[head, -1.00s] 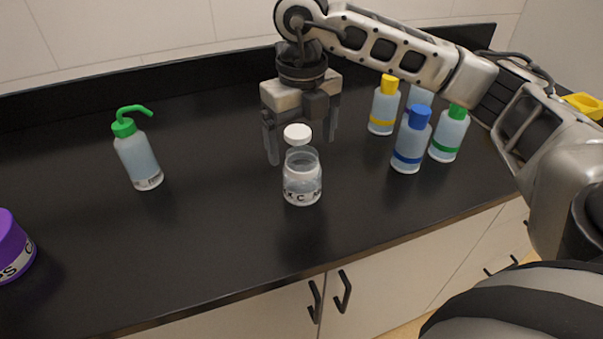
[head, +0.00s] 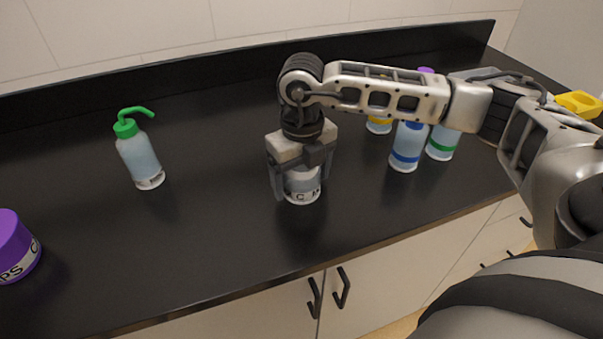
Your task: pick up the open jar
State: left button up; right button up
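The open jar (head: 303,193), clear with a black-lettered white label, stands upright on the black counter near its front edge in the head view. My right gripper (head: 303,180) is over it, pointing down, with one finger on each side of the jar. The gripper hides the jar's mouth and upper part. I cannot tell whether the fingers press on the jar or stand slightly apart from it. My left gripper is out of view.
Bottles with blue (head: 408,146) and green (head: 442,142) bands stand at right, partly behind my arm. The counter (head: 200,235) is clear at front left.

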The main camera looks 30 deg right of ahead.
jog(key=c, duration=0.8)
jog(key=shift+o, duration=0.2)
jog(key=shift+r, duration=0.15)
